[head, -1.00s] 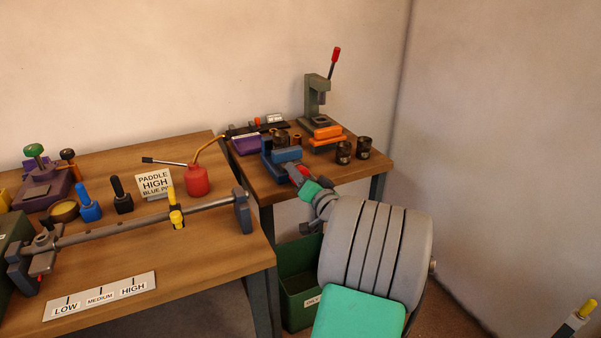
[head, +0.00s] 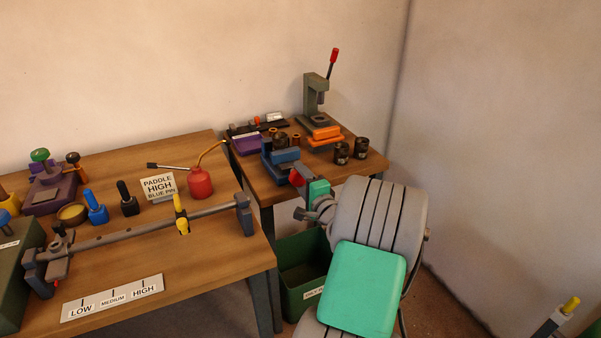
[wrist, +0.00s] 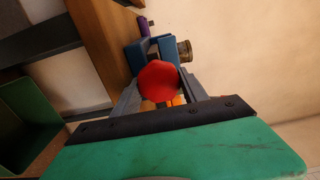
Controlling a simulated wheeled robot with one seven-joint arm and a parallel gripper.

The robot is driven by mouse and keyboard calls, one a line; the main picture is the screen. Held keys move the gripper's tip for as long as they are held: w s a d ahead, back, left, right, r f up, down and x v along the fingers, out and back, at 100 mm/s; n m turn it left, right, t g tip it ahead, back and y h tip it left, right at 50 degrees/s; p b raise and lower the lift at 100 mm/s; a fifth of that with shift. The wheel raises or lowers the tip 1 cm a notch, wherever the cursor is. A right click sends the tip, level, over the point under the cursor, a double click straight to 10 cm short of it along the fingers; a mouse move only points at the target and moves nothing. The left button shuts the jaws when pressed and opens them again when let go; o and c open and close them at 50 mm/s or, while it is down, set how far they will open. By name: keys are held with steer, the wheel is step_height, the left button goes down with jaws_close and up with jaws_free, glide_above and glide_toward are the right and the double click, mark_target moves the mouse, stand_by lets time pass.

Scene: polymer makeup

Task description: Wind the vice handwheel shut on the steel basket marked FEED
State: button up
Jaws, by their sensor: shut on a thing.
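The vice (head: 284,158) is blue and stands at the front of the far bench, also in the wrist view (wrist: 139,55). Its red handwheel (head: 296,178) faces me and fills the middle of the wrist view (wrist: 158,80). My gripper (wrist: 160,88) is shut on the handwheel, one finger on either side. A dark steel basket (head: 281,140) shows at the top of the vice, and in the wrist view (wrist: 185,50) beside the blue jaws. Its label is hidden. I cannot tell whether the jaws touch it.
Two dark baskets with labels too small to read stand right of the vice, one left (head: 341,153) and one right (head: 362,146). A press with a red-tipped lever (head: 316,95) and orange blocks (head: 324,135) are behind. A green bin (head: 303,280) is below the bench. A red oil can (head: 200,183) stands left.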

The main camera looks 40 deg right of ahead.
steer(key=shift+m+p, duration=0.45)
steer(key=shift+m, duration=0.35)
steer(key=o, duration=1.3)
steer(key=shift+s+f, duration=0.1)
steer(key=shift+f, duration=0.15)
